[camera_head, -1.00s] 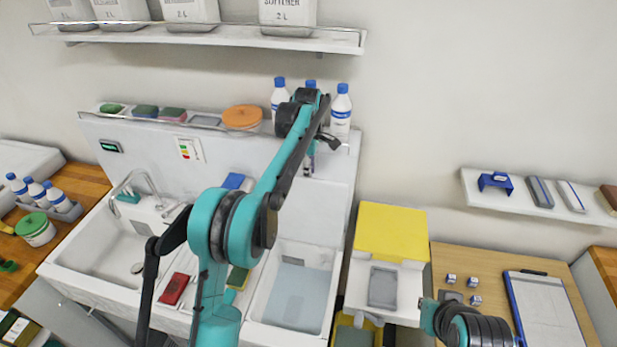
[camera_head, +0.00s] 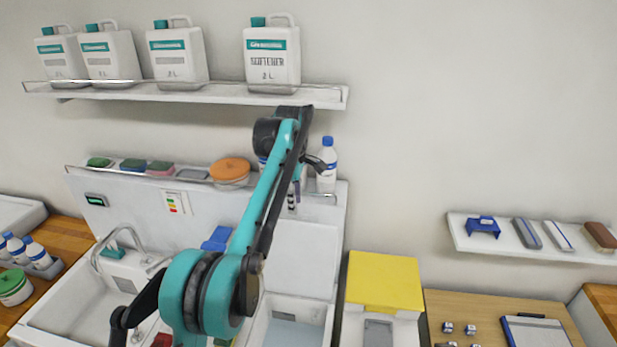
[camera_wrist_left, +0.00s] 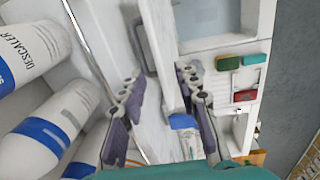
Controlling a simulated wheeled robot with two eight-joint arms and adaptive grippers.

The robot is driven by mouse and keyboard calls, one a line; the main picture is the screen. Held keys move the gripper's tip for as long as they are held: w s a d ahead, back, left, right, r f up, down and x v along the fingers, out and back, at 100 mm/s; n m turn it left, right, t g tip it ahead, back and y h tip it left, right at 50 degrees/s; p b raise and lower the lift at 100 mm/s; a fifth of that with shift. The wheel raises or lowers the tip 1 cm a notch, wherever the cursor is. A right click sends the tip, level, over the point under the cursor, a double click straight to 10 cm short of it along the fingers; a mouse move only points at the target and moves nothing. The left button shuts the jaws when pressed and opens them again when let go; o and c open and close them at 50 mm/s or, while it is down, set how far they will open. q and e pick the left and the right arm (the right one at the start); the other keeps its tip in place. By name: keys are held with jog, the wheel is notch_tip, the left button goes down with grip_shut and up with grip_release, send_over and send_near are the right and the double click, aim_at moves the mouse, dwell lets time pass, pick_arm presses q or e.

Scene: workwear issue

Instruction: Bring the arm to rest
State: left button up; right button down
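My left arm reaches up from the bottom of the head view to the back ledge over the sink. My left gripper (camera_head: 294,201) hangs at the front of that ledge, beside a white bottle with a blue cap (camera_head: 327,168). In the left wrist view the fingers of my left gripper (camera_wrist_left: 160,82) stand apart with nothing held between them. White bottles, one labelled DESCALER (camera_wrist_left: 28,50), lie close to its left. My right gripper is out of view.
The ledge also carries sponges and an orange round item (camera_head: 230,170). Large jugs stand on the wall shelf (camera_head: 200,97) above. A yellow-lidded bin (camera_head: 385,280) is right of the sink. A small shelf (camera_head: 510,245) is on the right wall, with bare wall between.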

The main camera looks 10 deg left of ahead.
pick_arm(q)
jog(key=s+a+f+m+t+b, duration=0.1)
jog(key=s+f+m+b, duration=0.35)
jog(key=s, duration=0.35)
jog(key=s+a+f+m+t+b, duration=0.1)
jog(key=s+f+m+t+b, duration=0.15)
jog(key=s+b, duration=0.45)
jog(key=s+f+m+t+b, duration=0.1)
jog(key=s+f+m+b, duration=0.3)
jog(key=s+f, duration=0.6)
jog(key=s+a+f+m+t+b, duration=0.1)
jog(key=s+f+m+b, duration=0.3)
jog(key=s+f, duration=0.6)
notch_tip(320, 180, down, 4)
jog(key=shift+a+f+m+t+b, duration=0.15)
jog(key=shift+m+t+b, duration=0.2)
jog(key=shift+m, duration=0.75)
